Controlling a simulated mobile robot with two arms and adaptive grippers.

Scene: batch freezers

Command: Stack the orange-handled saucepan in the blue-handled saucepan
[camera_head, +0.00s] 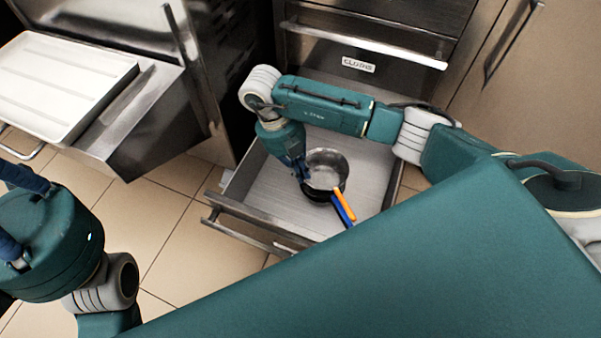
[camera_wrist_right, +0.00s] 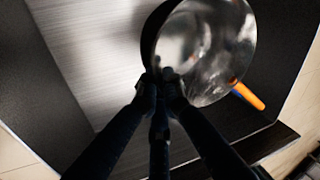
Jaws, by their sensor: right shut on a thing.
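The orange-handled saucepan (camera_head: 325,168) is a shiny metal pan over the open drawer, its orange handle pointing to the lower right. The blue-handled saucepan shows mainly by its blue handle (camera_head: 343,210), just beside and below the orange one; its body is mostly hidden under the upper pan. I cannot tell whether the upper pan rests in it or hangs just above. My right gripper (camera_head: 302,176) is shut on the left rim of the orange-handled saucepan, also seen in the right wrist view (camera_wrist_right: 162,82). My left gripper (camera_head: 12,215) is partly visible at the left edge, away from the pans.
The open drawer (camera_head: 262,192) has bare metal floor left and right of the pans. A white tray (camera_head: 60,85) lies on a metal surface at the upper left. A steel appliance (camera_head: 330,65) stands behind the drawer. Tiled floor (camera_head: 160,225) is clear on the left.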

